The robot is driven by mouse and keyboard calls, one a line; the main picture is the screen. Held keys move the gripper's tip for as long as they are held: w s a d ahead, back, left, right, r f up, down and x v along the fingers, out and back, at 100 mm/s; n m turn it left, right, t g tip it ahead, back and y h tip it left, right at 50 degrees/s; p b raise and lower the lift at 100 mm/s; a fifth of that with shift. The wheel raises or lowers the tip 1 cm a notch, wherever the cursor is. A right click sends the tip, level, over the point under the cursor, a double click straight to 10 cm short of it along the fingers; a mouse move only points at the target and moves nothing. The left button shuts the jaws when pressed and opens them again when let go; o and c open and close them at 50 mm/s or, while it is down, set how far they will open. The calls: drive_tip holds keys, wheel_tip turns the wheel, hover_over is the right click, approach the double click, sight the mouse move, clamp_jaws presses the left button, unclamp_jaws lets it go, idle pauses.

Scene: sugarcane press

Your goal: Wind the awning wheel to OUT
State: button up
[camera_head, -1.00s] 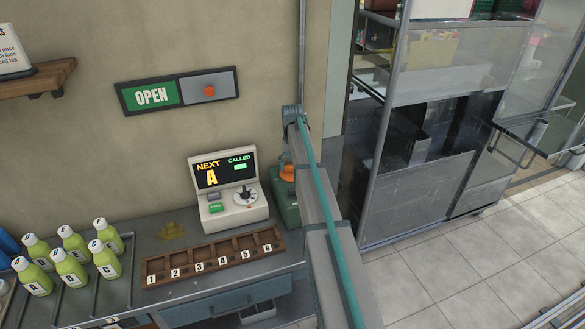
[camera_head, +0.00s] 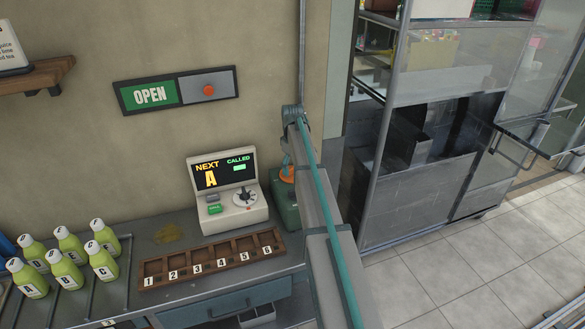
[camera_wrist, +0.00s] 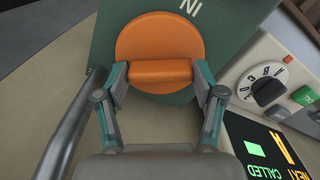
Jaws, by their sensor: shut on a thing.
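The awning wheel is an orange disc (camera_wrist: 160,28) with a raised orange bar (camera_wrist: 160,71) across it, on a dark green box (camera_wrist: 112,75). The box carries a white IN label (camera_wrist: 188,6), upside down at the top of the wrist view. No OUT label shows. My gripper (camera_wrist: 161,76) is shut on the bar, one finger at each end. In the head view, the wheel (camera_head: 287,173) shows partly beside my arm, on the green box (camera_head: 287,212) at the counter's right end. My arm hides much of the wheel there.
A ticket machine (camera_head: 238,212) with a screen and dial stands close left of the box. In front are a numbered wooden tray (camera_head: 152,270) and, further left, several green bottles (camera_head: 66,272). A grey pipe (camera_wrist: 75,125) runs close by in the wrist view. A glass cabinet stands right.

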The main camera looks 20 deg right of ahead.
drive_tip(key=n, duration=0.5)
drive_tip(key=shift+n+b, duration=0.3)
drive_tip(key=shift+n, duration=0.1)
drive_tip(key=n, duration=1)
drive_tip(key=shift+n+b, duration=0.35)
drive_tip(key=shift+n, duration=0.05)
drive_tip(key=n, duration=0.5)
drive_tip(key=shift+n, duration=0.4)
drive_tip(key=o, duration=1.1)
drive_tip(key=shift+o, duration=0.2)
drive_tip(key=shift+r, duration=0.15)
